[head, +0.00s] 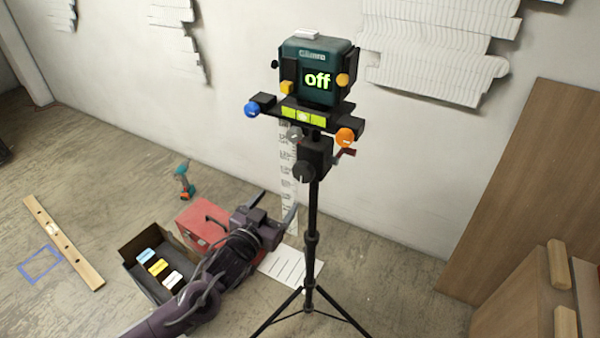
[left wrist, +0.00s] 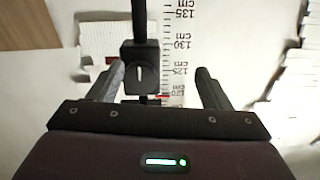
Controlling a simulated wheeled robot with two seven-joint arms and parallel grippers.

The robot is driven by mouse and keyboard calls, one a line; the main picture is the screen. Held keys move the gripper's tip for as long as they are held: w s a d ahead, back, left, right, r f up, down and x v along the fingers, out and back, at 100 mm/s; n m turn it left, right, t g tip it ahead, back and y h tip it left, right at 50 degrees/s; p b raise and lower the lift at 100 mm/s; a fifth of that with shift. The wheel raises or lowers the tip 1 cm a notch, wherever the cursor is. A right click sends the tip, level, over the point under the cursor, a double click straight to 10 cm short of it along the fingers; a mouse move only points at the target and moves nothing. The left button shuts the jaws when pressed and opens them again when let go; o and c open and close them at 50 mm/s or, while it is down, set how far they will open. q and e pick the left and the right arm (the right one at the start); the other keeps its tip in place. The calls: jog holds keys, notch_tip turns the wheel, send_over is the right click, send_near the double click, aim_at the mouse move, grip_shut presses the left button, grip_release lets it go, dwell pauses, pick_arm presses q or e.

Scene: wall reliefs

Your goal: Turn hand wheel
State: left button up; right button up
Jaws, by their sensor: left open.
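A tripod (head: 313,215) carries a dark green level device (head: 317,70) that reads "off". Below it is a black block with a round black knob (head: 304,172) bearing a white mark; this may be the hand wheel, but I cannot tell for certain. It also shows in the left wrist view (left wrist: 139,74), its mark near vertical, seen between my fingers. A blue knob (head: 251,109), an orange knob (head: 346,136) and a grey knob (head: 294,135) sit around the mount. My left gripper (head: 276,206) is open and empty, below and left of the black knob. My right gripper is out of view.
A red toolbox (head: 203,222), a black tray (head: 140,277) with coloured boxes and a teal drill (head: 184,180) are on the floor. A measuring strip (head: 288,190) runs up the wall. Wooden panels (head: 535,190) stand at the right.

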pick_arm(q)
jog(key=h, duration=0.1)
send_near(301, 173)
jog(key=w, duration=0.1)
jog(key=x, duration=0.4)
jog(key=p+x, duration=0.1)
jog(key=x, duration=0.3)
jog(key=shift+w+d, duration=0.1)
jog(key=shift+d, duration=0.25)
jog(key=shift+c, duration=0.2)
jog(key=shift+m, duration=0.3)
jog(key=c, duration=0.9)
